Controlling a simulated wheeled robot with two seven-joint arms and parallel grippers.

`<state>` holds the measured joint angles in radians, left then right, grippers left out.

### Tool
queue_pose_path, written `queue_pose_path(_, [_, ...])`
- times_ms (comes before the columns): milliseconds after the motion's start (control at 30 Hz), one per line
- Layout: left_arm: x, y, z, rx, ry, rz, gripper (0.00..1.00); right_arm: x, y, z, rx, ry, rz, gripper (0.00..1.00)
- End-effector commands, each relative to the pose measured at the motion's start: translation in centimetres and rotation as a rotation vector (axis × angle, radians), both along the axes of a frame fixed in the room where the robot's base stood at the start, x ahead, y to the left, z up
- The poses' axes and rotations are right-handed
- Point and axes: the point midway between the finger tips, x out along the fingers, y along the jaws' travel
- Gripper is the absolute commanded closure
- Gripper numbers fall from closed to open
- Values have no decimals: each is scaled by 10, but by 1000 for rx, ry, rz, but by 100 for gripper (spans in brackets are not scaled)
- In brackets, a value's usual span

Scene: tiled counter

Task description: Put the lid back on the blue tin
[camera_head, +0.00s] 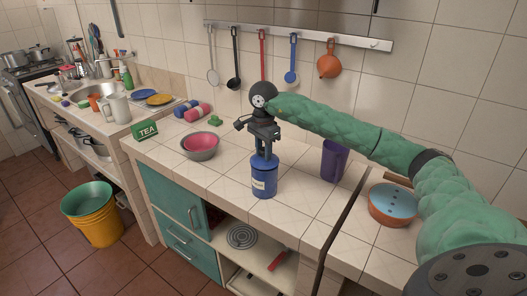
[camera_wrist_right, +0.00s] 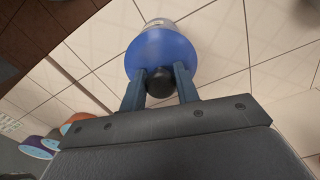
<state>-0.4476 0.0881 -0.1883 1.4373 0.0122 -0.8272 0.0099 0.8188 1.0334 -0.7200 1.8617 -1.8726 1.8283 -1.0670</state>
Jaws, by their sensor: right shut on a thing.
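The blue tin (camera_head: 264,183), with a pale label on its front, stands upright on the tiled counter. My right gripper (camera_head: 264,143) is directly above it, pointing down. In the wrist view my right gripper (camera_wrist_right: 160,85) is shut on the black knob of the blue lid (camera_wrist_right: 160,47). The lid also shows in the head view (camera_head: 264,159), at the tin's top. I cannot tell whether it touches the rim or hangs just above it. A small pale part shows beyond the lid in the wrist view. My left gripper is not in view.
A grey bowl (camera_head: 199,153) with a red one inside and a green TEA box (camera_head: 145,131) stand left of the tin. A purple cup (camera_head: 334,160) and a round orange pot with a blue top (camera_head: 391,203) are right. Utensils hang on a wall rail (camera_head: 300,35).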

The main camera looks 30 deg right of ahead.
Motion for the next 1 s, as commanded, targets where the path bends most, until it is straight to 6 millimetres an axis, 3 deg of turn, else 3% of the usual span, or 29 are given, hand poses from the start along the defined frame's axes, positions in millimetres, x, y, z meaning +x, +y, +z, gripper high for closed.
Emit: queue_pose_path(1000, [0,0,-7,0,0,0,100,0,0,-1,0,0,0,91])
